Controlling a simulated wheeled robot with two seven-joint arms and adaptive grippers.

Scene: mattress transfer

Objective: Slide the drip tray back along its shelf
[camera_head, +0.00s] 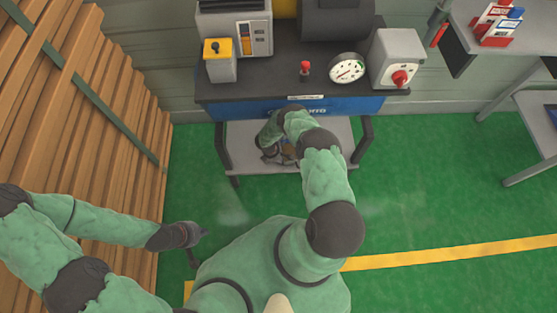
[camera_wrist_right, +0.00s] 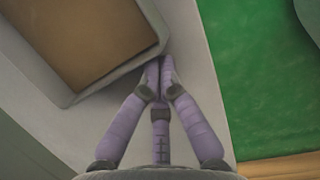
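The drip tray (camera_wrist_right: 90,35) has a grey rim and a brown inside; it fills the upper left of the right wrist view. It lies on the light grey shelf (camera_head: 235,150) under the machine bench. In the head view my right arm hides most of the tray, with a small brown part (camera_head: 289,150) showing. My right gripper (camera_wrist_right: 163,65) has its fingertips together with nothing between them, at the tray's near corner, seemingly touching its rim. My left gripper (camera_head: 195,241) is low over the green floor, away from the shelf; its fingers are too small to read.
The bench (camera_head: 285,75) above the shelf carries a gauge (camera_head: 346,69), a grey box with a red knob (camera_head: 399,77) and a red-topped lever. Dark legs (camera_head: 362,140) flank the shelf. Wooden planks (camera_head: 95,110) stand at left. Green floor (camera_head: 430,190) is clear at right.

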